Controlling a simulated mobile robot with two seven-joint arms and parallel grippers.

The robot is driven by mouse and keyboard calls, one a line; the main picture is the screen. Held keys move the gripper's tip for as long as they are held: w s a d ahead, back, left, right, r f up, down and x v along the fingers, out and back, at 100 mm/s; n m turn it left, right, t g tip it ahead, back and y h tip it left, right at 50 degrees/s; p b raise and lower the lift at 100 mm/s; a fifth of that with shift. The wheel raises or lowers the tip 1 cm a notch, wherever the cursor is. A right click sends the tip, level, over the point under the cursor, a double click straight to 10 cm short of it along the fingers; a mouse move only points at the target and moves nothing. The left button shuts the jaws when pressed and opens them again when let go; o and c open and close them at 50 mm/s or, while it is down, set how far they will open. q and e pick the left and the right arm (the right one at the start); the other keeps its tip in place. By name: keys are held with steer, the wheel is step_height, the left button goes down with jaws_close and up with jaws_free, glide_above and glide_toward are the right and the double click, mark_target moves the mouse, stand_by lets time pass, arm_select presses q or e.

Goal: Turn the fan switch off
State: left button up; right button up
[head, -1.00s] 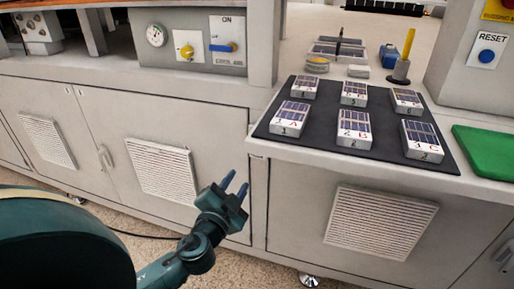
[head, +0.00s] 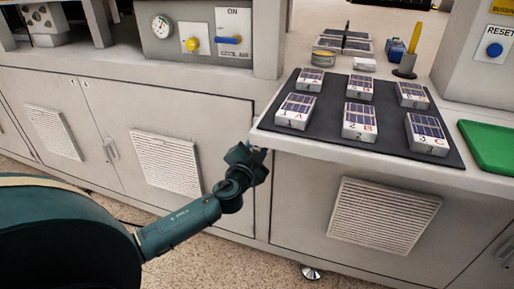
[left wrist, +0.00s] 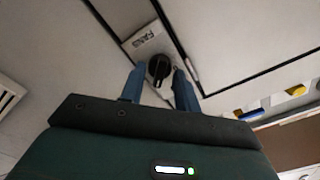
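The fan switch (left wrist: 159,69) is a round black rotary knob on a light plate whose lettering looks like FANS. It shows in the left wrist view, upper middle. My left gripper (left wrist: 160,76) has its two blue fingers apart, one on each side of the knob. The knob lies between or just beyond the fingertips; I cannot tell whether they touch it. In the head view my left gripper (head: 254,152) is at the cabinet front, just under the bench edge; its fingertips and the switch are hidden there. My right gripper is not in view.
The bench edge with a black mat (head: 388,157) bearing several small panel boxes is just above my left gripper. A blue lever (head: 229,40), a yellow knob (head: 192,44) and a gauge (head: 161,27) are up left. A vent (head: 384,215) is lower right.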

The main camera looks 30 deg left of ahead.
arm_select(q)
steer(key=shift+c, duration=0.3)
jaws_close()
